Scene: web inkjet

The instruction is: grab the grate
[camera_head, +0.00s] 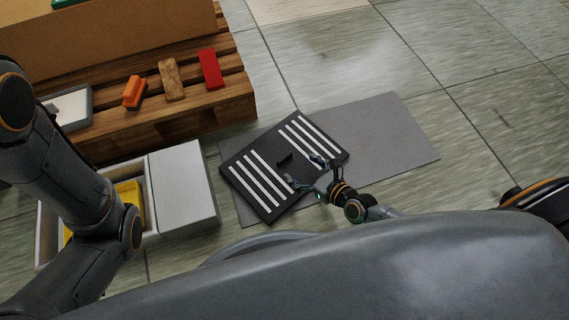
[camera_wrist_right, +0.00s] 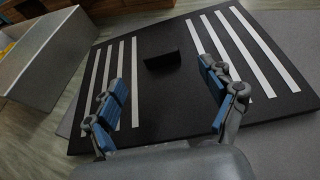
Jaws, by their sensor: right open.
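The grate (camera_head: 240,184) is a flat black square panel with two groups of white stripes and a small raised black block, likely a handle, in its middle. It lies turned at an angle on a grey mat (camera_head: 390,130). My right gripper (camera_head: 305,174) is open over the near part of the grate. In the right wrist view the grate (camera_wrist_right: 165,95) fills the middle, and the handle block (camera_wrist_right: 162,60) stands beyond and between the open blue-padded fingertips of the right gripper (camera_wrist_right: 165,92), with nothing held. My left arm shows at the left, but its gripper is out of view.
A wooden pallet (camera_head: 170,118) at the upper left carries an orange block (camera_head: 134,92), a brown block (camera_head: 171,80), a red block (camera_head: 211,69) and a cardboard box (camera_head: 110,45). A white bin (camera_head: 183,190) with yellow inside stands left of the grate. Tiled floor at the right is clear.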

